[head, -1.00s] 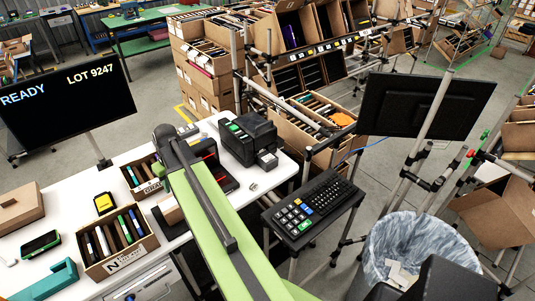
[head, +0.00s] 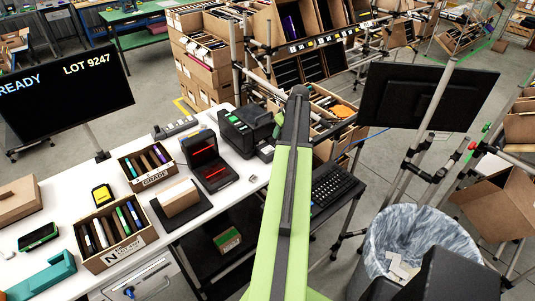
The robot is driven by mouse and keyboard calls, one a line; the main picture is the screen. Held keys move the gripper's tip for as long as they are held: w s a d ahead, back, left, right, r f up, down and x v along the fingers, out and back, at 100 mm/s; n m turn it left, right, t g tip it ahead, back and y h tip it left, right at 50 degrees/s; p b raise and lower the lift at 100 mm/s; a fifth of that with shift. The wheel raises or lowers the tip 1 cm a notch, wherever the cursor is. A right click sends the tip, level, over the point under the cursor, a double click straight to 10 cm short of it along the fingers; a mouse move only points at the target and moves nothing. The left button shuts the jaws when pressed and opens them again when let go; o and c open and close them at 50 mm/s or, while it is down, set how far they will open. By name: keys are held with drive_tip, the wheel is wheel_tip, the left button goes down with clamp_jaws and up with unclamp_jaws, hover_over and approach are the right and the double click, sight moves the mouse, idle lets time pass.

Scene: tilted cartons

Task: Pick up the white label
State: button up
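A small white patch, possibly the white label (head: 265,151), shows at the front right of the black label printer (head: 240,130) on the white table. It is too small to tell whether it is a loose label or part of the printer. My green and dark arm reaches up the middle of the head view, its far end right of the printer. My gripper cannot be made out; it is out of sight beyond or below the arm's end.
The white table (head: 75,200) holds an open black device with red lines (head: 208,165), book cartons (head: 115,235) and a brown block on a dark pad (head: 180,198). A keyboard (head: 332,187), monitor (head: 425,97) and lined bin (head: 420,235) stand right.

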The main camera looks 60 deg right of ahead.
drive_tip(key=b, duration=0.8)
approach(270, 149)
wheel_tip(270, 149, down, 3)
drive_tip(key=b+x, duration=0.2)
drive_tip(key=x, duration=0.1)
drive_tip(key=b+x, duration=0.2)
drive_tip(key=x, duration=0.1)
drive_tip(key=shift+w+d+r+b, duration=0.2)
drive_tip(key=shift+w+b, duration=0.1)
drive_tip(key=shift+b, duration=0.05)
drive_tip(key=shift+r, duration=0.2)
clamp_jaws()
